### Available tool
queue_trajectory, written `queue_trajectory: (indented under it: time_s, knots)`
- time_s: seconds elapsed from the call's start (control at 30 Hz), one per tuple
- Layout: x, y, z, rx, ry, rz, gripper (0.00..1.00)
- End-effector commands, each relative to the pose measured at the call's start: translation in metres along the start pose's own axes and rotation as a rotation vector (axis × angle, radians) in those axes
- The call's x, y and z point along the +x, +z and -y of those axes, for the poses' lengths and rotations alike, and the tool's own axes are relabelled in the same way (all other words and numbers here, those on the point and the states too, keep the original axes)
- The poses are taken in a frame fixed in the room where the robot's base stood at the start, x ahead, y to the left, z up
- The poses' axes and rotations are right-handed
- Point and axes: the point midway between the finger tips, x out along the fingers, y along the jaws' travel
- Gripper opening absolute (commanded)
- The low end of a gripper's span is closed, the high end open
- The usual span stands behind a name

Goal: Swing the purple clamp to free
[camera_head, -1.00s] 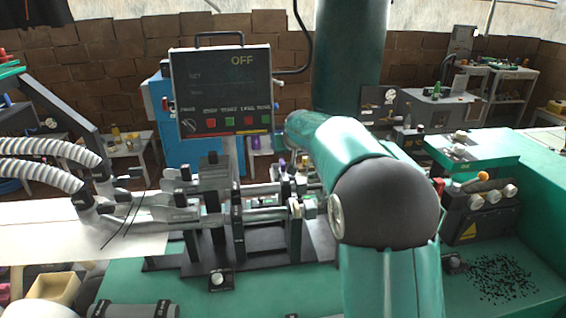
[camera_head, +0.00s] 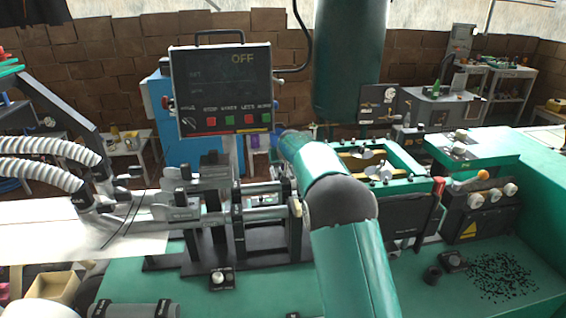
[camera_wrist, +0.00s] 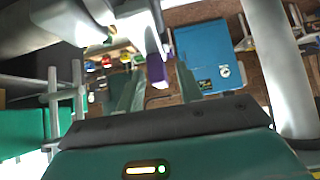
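The purple clamp (camera_wrist: 157,72) shows in the wrist view as a small purple piece at the lower end of a pale bar. It appears between the two green fingers of my gripper (camera_wrist: 155,88). The fingers stand apart, with visible gaps on both sides of the purple piece, so I see no grip on it. Whether it lies between the fingertips or beyond them is hard to tell. In the head view my arm hides the clamp and my gripper, behind the machine's black frame (camera_head: 238,222).
A control box (camera_head: 222,92) reading OFF stands above the machine. A green-framed unit (camera_head: 410,170) lies right of my arm. Black granules (camera_head: 497,278) lie on the green bench at right. A blue cabinet (camera_wrist: 208,58) stands in the background. Grey posts flank the wrist view.

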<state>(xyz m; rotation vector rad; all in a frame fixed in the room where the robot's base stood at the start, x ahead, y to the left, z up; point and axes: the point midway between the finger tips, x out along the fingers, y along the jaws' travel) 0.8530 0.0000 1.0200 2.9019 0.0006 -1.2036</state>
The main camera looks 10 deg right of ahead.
Motion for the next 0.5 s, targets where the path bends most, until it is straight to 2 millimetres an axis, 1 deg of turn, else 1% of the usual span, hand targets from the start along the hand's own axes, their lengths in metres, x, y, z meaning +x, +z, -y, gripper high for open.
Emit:
queue_trajectory:
  time_s: [0.17,0.27,0.3,0.37,0.5]
  knots:
    - [-0.0005,-0.0004,-0.0001,0.000,0.000,-0.001,0.36]
    - [-0.0006,-0.0004,-0.0001,0.000,0.000,-0.001,0.19]
    - [-0.0006,-0.0004,-0.0001,0.000,0.000,-0.001,0.11]
    - [-0.0006,-0.0004,-0.0001,0.000,0.000,-0.001,0.00]
    - [-0.0007,-0.0004,0.0000,0.000,0.000,-0.001,0.00]
